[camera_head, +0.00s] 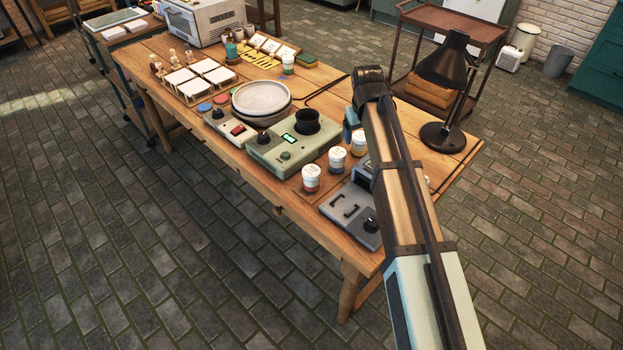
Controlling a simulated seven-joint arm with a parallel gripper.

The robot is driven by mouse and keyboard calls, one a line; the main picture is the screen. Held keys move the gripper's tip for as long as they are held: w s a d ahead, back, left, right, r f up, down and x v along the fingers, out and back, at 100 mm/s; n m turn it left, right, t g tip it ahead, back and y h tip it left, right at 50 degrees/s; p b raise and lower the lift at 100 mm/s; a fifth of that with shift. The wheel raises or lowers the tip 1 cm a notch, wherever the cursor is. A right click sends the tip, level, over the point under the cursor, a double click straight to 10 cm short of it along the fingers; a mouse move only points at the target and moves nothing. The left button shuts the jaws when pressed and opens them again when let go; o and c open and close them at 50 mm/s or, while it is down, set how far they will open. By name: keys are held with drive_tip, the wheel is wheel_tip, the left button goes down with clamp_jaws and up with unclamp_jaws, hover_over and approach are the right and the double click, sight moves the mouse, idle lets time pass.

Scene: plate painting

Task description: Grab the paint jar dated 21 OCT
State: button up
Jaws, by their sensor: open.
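Three white-lidded paint jars stand near the front right of the wooden table: a red-banded jar (311,178), a blue-banded jar (337,159) and a yellow-banded jar (359,144) close beside my arm. A green-banded jar (288,64) stands farther back, near the far edge. The writing on the jars is too small to read, so I cannot tell which is dated 21 OCT. My arm rises from the bottom right to a dark joint above the table. Its end is hidden behind the arm, and I do not see my gripper's fingers.
A green device with a dark cup (268,158) stands left of the near jars. A grey device (350,212) is in front of them. A turntable (262,97) is behind, and a black lamp (442,132) stands right of my arm. The wooden table (200,135) has bare front-left edge.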

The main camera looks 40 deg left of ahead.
sight(311, 171)
drive_tip(key=s+a+r+n+g+h, duration=0.1)
drive_tip(key=s+a+r+n, duration=0.15)
drive_tip(key=s, duration=0.55)
drive_tip(key=s+a+r+n+g, duration=0.2)
drive_tip(key=s+a+n, duration=0.1)
drive_tip(key=s, duration=0.5)
drive_tip(key=f, duration=1.3)
drive_tip(key=shift+w+d+f, duration=0.1)
drive_tip(key=shift+w+d, duration=0.05)
drive_tip(key=shift+w, duration=0.05)
drive_tip(key=c, duration=1.2)
